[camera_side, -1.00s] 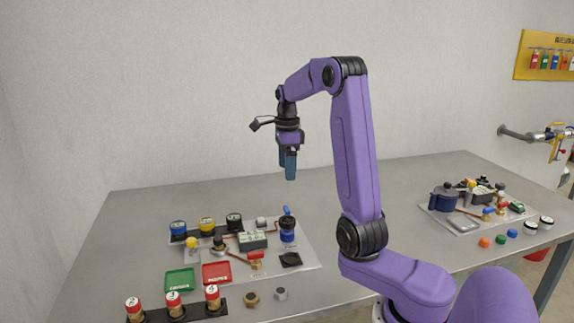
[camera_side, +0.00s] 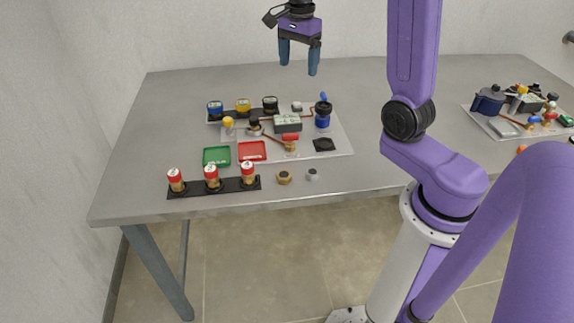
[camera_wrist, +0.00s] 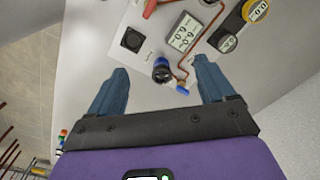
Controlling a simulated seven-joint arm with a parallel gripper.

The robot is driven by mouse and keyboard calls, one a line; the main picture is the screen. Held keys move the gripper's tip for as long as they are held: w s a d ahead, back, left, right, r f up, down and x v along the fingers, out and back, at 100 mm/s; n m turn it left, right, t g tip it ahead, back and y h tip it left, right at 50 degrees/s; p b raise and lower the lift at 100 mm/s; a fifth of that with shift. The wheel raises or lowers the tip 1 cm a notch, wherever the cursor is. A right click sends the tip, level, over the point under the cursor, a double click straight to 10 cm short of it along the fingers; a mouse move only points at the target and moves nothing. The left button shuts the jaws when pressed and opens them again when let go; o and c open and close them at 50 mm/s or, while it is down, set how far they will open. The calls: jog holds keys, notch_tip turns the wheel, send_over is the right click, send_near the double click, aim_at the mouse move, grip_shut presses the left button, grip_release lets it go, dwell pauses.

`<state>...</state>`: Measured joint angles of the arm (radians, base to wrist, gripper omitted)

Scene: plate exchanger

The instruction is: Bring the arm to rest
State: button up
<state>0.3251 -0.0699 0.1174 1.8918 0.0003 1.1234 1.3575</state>
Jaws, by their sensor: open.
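My gripper (camera_side: 299,66) has two blue fingers. It hangs fingers down, empty, high above the back of the grey table (camera_side: 370,80), clear of everything. The purple arm is mine. In the wrist view my gripper (camera_wrist: 157,88) shows its fingers spread wide apart. Between and beyond them are the white board, a blue-topped part (camera_wrist: 162,70) and a grey display block (camera_wrist: 184,33). In the side view the display block (camera_side: 287,123) and the blue valve-like part (camera_side: 322,112) stand on the white board (camera_side: 335,140), apart from my gripper.
A green tray (camera_side: 216,157) and a red tray (camera_side: 252,151) lie at the board's front. A black rack (camera_side: 215,188) holds red-capped cylinders. Two nuts lie near the front edge. A second board (camera_side: 480,117) with parts is at the right. The table's back is clear.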

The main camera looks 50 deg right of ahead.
jog(key=s+a+f+n, duration=0.1)
jog(key=s+a+n, duration=0.3)
jog(key=a+n, duration=0.3)
jog(key=s+a+f+n, duration=0.1)
jog(key=s+a+n, duration=0.4)
jog(key=a+n, duration=0.2)
jog(key=s+a+f+n, duration=0.1)
jog(key=s+n, duration=0.7)
jog(key=s, duration=0.1)
jog(key=s+a+f+n, duration=0.1)
jog(key=s+a+n, duration=0.1)
jog(key=s+n, duration=0.7)
jog(key=shift+a+f, duration=0.3)
jog(key=shift+f, duration=0.05)
jog(key=shift+w, duration=0.1)
jog(key=shift+c, duration=0.5)
